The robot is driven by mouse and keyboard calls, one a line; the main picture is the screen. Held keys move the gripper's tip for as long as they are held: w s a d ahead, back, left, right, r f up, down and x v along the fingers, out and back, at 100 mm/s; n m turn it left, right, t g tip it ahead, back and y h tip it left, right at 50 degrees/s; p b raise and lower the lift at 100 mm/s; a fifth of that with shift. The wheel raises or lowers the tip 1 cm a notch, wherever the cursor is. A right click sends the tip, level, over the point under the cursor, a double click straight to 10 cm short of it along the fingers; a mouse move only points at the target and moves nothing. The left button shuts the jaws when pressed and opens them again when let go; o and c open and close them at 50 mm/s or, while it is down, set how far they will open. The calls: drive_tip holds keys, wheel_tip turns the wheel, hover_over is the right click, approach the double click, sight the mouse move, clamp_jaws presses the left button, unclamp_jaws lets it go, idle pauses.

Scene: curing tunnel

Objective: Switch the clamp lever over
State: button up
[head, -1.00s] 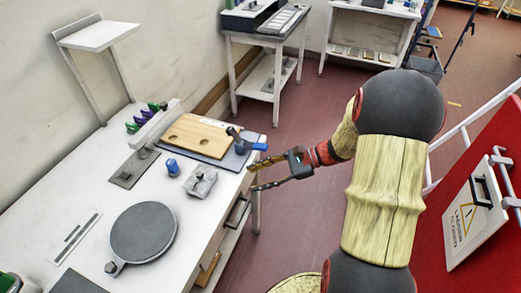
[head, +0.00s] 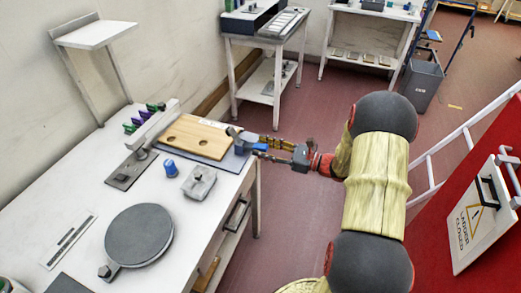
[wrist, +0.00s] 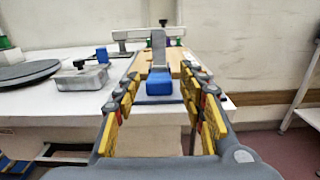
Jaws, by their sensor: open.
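The clamp lever has a grey arm (head: 236,133) and a blue handle (head: 258,147). It stands at the right edge of the dark fixture plate (head: 231,160), beside a wooden board (head: 196,139) with holes. In the wrist view the grey arm (wrist: 158,47) rises behind the blue handle (wrist: 160,84), which faces me. My gripper (head: 265,148) is open at the bench's right edge, fingers pointing at the lever. In the wrist view the handle appears between the tips of my gripper (wrist: 161,80). I cannot tell whether they touch it.
Coloured clips (head: 145,114) stand at the back. A red panel (head: 480,190) is at the right. The floor between is clear.

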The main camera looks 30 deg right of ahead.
drive_tip(key=shift+w+a, duration=0.4)
drive_tip(key=shift+w, duration=0.1)
drive_tip(key=c, duration=0.4)
clamp_jaws()
